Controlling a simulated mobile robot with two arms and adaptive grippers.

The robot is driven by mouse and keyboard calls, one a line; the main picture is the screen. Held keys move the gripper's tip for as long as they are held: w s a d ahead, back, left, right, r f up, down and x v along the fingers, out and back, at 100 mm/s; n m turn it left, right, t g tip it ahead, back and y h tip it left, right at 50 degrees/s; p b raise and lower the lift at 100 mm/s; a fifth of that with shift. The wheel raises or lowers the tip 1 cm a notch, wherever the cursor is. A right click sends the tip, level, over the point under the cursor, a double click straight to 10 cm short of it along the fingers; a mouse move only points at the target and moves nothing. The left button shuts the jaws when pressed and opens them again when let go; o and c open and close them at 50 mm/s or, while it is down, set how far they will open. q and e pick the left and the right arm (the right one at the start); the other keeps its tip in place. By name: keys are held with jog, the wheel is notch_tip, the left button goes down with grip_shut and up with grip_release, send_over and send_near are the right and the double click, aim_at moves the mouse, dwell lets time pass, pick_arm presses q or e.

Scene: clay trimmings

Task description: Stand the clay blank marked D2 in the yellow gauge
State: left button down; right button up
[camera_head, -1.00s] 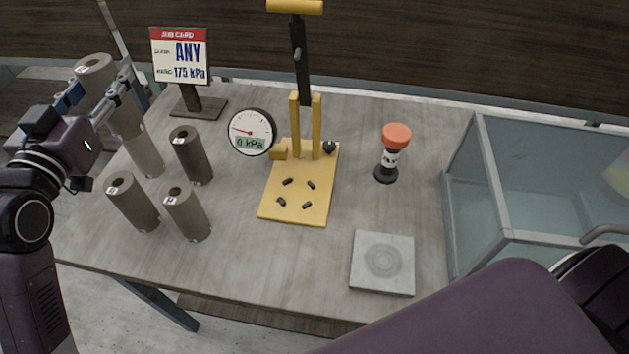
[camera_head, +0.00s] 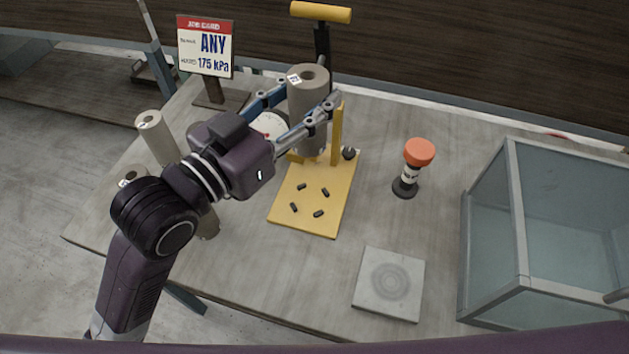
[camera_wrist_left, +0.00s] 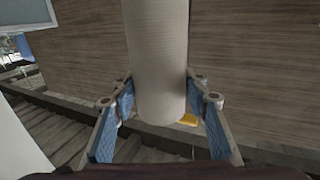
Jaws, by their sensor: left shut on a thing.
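My left gripper (camera_head: 292,113) is shut on a grey-brown clay blank (camera_head: 308,95) and holds it upright over the back part of the yellow gauge (camera_head: 312,208). The blank has a hole in its top and a small label too small to read here. In the left wrist view, the same blank (camera_wrist_left: 158,60) stands between the two blue-padded fingers. The blank hides one gauge post and much of the lever. Its lower end looks above the yellow base, with the exact gap unclear. The round dial (camera_head: 268,125) is partly hidden by the gripper. My right gripper is not in view.
Other clay blanks stand at the left, one clear (camera_head: 157,137), others partly behind my arm. A job card (camera_head: 205,47) reads "ANY" and "175 kPa". An orange-topped stamp (camera_head: 418,153), a grey square plate (camera_head: 389,284) and a glass-walled box (camera_head: 490,232) are at the right.

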pick_arm(q)
notch_tip(320, 180, down, 17)
jog(key=b, duration=0.2)
jog(key=shift+f, duration=0.2)
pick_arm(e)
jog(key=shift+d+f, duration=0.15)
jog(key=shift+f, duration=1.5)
pick_arm(q)
jog(key=shift+f, duration=0.15)
jog(key=c, duration=1.1)
grip_release()
jog(key=shift+f, duration=0.15)
jog(key=shift+c, duration=0.2)
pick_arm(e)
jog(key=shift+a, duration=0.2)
